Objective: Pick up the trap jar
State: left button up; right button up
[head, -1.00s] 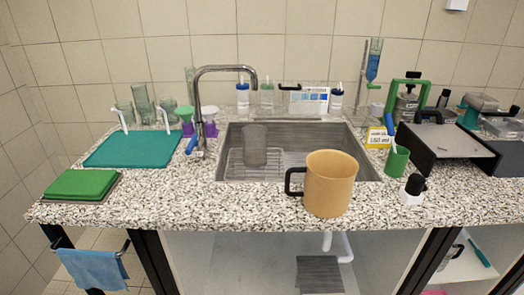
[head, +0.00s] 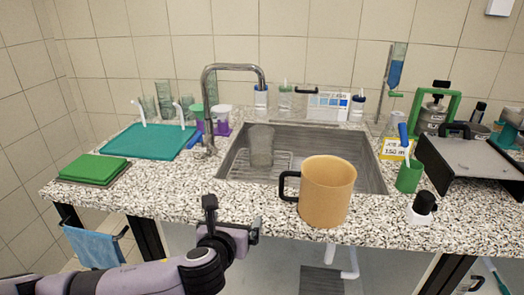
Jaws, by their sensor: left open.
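A large tan mug-shaped jar (head: 327,192) with a black handle on its left side stands upright at the front edge of the counter, before the sink. No label names the trap jar; this tan jar may be it. A grey translucent cylinder (head: 260,146) stands in the sink. My left gripper (head: 232,216) is open and empty, at the counter's front edge. In the picture it is to the left of the tan jar's handle and apart from it. My right gripper is not in view.
The sink (head: 232,165) with its tall tap (head: 206,105) lies behind the jar. A green cup (head: 409,177) and a white bottle with a black cap (head: 421,209) stand to the right. The speckled counter (head: 160,203) is clear left of the jar.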

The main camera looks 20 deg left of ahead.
aim_at(261, 138)
jog(key=i+j, duration=0.15)
jog(key=i, duration=0.3)
jog(key=i+j, duration=0.2)
jog(key=i, duration=0.2)
